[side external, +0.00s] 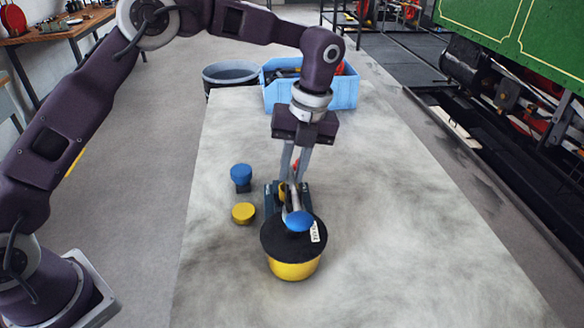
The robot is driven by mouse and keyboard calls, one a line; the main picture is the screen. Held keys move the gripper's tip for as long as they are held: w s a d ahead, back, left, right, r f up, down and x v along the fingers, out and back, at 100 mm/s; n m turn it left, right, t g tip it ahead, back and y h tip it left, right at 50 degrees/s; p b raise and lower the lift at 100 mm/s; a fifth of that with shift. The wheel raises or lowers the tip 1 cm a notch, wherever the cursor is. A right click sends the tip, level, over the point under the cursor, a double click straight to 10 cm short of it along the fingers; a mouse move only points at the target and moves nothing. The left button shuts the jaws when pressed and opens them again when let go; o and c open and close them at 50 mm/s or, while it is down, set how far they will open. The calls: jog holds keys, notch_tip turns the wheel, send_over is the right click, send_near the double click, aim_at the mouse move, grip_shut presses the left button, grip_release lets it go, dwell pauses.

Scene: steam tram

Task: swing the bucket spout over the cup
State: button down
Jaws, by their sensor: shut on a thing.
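My gripper (293,181) points down at the middle of the table, with its fingers close together on a small upright part of a dark blue fixture (271,198). The fingers partly hide what they grip, which seems to be the spout piece. A pale grey spout-like bar (292,200) runs from there toward the camera and ends at a blue round cap (299,221). This cap overlaps the black round top of a yellow vessel (294,270). I cannot tell whether they touch, or which piece is the bucket or the cup. A white label (315,232) shows beside the cap.
A small blue round-topped piece (241,174) and a yellow one (243,213) stand left of the fixture. A light blue crate (343,92) and a dark bin (230,74) are at the far end. The table (400,230) is clear on the right.

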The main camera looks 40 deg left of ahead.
jog(key=shift+d, duration=0.1)
jog(key=c, duration=1.3)
grip_release()
jog(key=shift+c, duration=0.2)
notch_tip(320, 180, up, 7)
jog(key=w+d, duration=0.1)
jog(key=s+a+r+n+t, duration=0.2)
jog(key=s+a+r+n, duration=0.2)
jog(key=s+r+n, duration=0.3)
jog(key=s+a+r+n+t, duration=0.2)
jog(key=s+a+r+n, duration=0.15)
jog(key=s+n, duration=0.45)
jog(key=s+a+f+n+t, duration=0.1)
jog(key=s+f+n, duration=0.1)
jog(key=s+n, duration=0.4)
jog(key=s+a+f+n+t+h, duration=0.1)
jog(key=s+f+n+t, duration=0.1)
jog(key=s+n, duration=0.4)
jog(key=shift+s+a+f+n+h, duration=0.3)
jog(key=shift+s+f, duration=0.1)
jog(key=shift+s, duration=0.85)
